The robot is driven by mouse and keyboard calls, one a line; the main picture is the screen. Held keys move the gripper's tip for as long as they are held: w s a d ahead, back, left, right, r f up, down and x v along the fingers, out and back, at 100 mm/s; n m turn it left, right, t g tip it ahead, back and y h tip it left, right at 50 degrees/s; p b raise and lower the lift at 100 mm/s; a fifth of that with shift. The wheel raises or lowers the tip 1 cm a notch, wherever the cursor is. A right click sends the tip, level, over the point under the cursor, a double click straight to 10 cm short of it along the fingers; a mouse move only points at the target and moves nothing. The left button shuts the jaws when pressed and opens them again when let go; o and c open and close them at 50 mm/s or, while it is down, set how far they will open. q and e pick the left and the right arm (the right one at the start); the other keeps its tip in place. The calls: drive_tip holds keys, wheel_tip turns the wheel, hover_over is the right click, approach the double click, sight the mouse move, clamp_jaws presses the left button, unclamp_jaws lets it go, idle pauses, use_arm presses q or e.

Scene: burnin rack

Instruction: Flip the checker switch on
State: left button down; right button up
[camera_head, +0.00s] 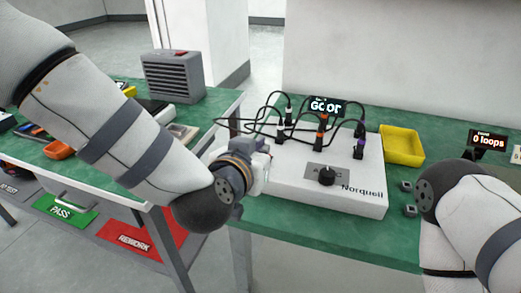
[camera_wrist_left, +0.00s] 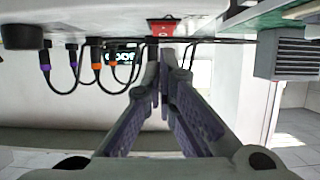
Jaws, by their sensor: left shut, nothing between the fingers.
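The white checker box (camera_head: 345,192) lies on the green table, with a black knob (camera_head: 327,176) on its top and several black cables plugged into it. My left gripper (camera_head: 262,165) is at the box's left side, fingers shut and empty. In the left wrist view, the shut fingertips (camera_wrist_left: 166,55) point at a red part (camera_wrist_left: 162,27) on the white box, apparently the switch. I cannot tell whether they touch it or which way it is set. In the head view my left gripper hides that spot. My right gripper (camera_head: 408,198) is right of the box, fingertips apart and empty.
A small display (camera_head: 326,106) stands behind the box, partly covered by cables. A yellow tray (camera_head: 402,146) and a "0 loops" display (camera_head: 487,140) are to the right. A second green table at left holds a grey vented unit (camera_head: 173,77).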

use_arm(q)
wheel_tip(320, 180, up, 6)
drive_tip(key=p, duration=0.3)
drive_tip(key=s+a, duration=0.3)
drive_tip(key=s, duration=0.7)
drive_tip(key=shift+f, duration=0.35)
use_arm(e)
drive_tip(key=w+r+t, duration=0.2)
drive_tip(key=w+r, duration=0.2)
drive_tip(key=shift+w+d+r, duration=0.2)
drive_tip(key=shift+w+d, duration=0.1)
use_arm(q)
drive_tip(key=shift+a, duration=0.1)
drive_tip(key=s+a+f+n+g+y, duration=0.1)
drive_tip(key=s+a+f+g, duration=0.3)
drive_tip(key=f, duration=0.6)
drive_tip(key=s+a+f+n+g+y, duration=0.1)
drive_tip(key=s+a+f+g, duration=0.15)
drive_tip(key=s+f, duration=0.45)
drive_tip(key=s+a+f+g, duration=0.2)
drive_tip(key=s+a+f, duration=0.2)
drive_tip(key=s, duration=0.3)
drive_tip(key=s+a+f+n+g+y, duration=0.1)
drive_tip(key=s+a+f+g, duration=0.2)
drive_tip(key=s, duration=0.4)
drive_tip(key=s+a+f+n+g+y, duration=0.1)
drive_tip(key=s+a+f+g, duration=0.2)
drive_tip(key=s+a+f, duration=0.2)
wheel_tip(320, 180, down, 2)
drive_tip(key=shift+s, duration=1)
